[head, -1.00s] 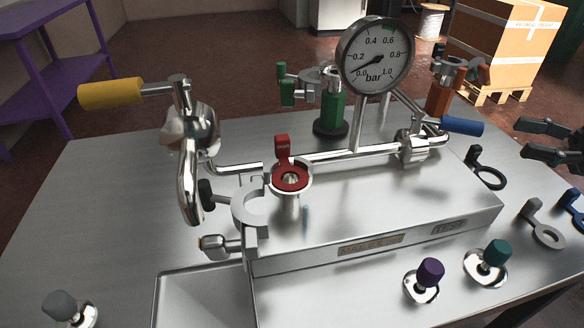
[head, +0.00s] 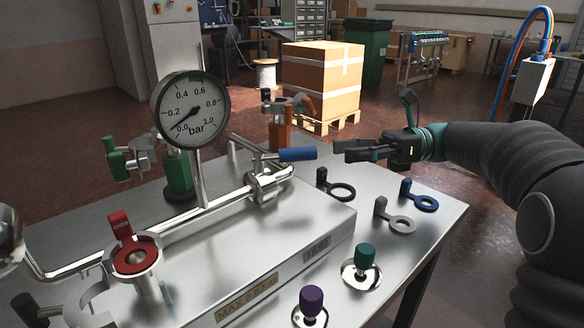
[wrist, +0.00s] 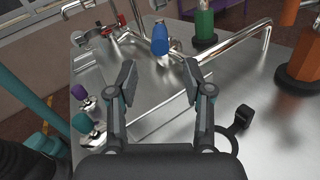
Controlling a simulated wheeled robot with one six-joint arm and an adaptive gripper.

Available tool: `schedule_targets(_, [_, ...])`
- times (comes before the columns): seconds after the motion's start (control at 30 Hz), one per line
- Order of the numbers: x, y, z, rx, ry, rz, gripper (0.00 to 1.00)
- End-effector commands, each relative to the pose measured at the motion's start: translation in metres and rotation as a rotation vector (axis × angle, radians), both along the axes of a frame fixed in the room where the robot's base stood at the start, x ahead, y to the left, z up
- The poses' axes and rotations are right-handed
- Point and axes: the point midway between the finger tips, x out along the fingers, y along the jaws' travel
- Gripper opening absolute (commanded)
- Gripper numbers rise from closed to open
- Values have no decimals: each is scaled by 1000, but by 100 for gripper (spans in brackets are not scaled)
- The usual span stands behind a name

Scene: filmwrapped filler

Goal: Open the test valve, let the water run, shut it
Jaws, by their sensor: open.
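The test rig is a steel box (head: 275,225) with a label that seems to read TEST (head: 316,248) on its front right. A valve with a blue lever handle (head: 298,154) sits at the right end of its pipe; the handle points right. My gripper (head: 350,150) is just right of the handle's tip, apart from it, fingers open and empty. In the wrist view the blue handle (wrist: 160,40) lies ahead between and beyond the open fingers (wrist: 159,76). The round gauge (head: 190,108) has its needle low, between 0.0 and 0.2. No running water is visible.
A red ring tag (head: 135,258) sits on a left fitting. Green (head: 178,172) and orange (head: 280,135) fittings stand behind the pipe. Black (head: 341,191), grey (head: 402,226) and blue (head: 425,202) ring tags lie right. Purple (head: 312,300) and teal (head: 365,256) knobs stand in front.

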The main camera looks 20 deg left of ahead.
Motion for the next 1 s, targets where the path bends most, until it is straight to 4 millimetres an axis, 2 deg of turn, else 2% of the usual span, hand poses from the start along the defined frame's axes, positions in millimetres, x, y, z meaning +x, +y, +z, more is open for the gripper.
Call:
schedule_targets(0.2, [-23,36,0,2,-1,3,50])
schedule_targets(0.5, [-49,78,0,1,-2,1,50])
schedule_targets(0.7, [-57,91,0,1,-2,0,50])
schedule_targets(1.0, [-59,94,0,2,-1,-1,50])
